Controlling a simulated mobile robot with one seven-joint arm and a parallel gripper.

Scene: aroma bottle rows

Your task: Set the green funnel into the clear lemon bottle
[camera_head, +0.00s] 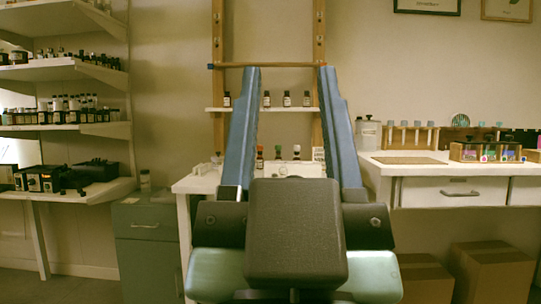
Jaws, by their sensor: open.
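My gripper (289,72) fills the middle of the head view. Its two long blue fingers point away from me and stand wide apart, with nothing held between them. Between the fingers, on the white table, stand small dark bottles, one with a red top (260,154) and one with a green top (278,153). They are beyond the gripper, not touching it as far as I can see. I cannot make out the green funnel or the clear lemon bottle for certain. The gripper body hides much of the table.
A small shelf (272,109) with several dark bottles hangs behind the fingers. On the right, a white counter (440,172) carries a wooden box (470,152) with coloured items and a row of small pots. Shelves (60,72) of bottles and a grey cabinet (146,240) stand left.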

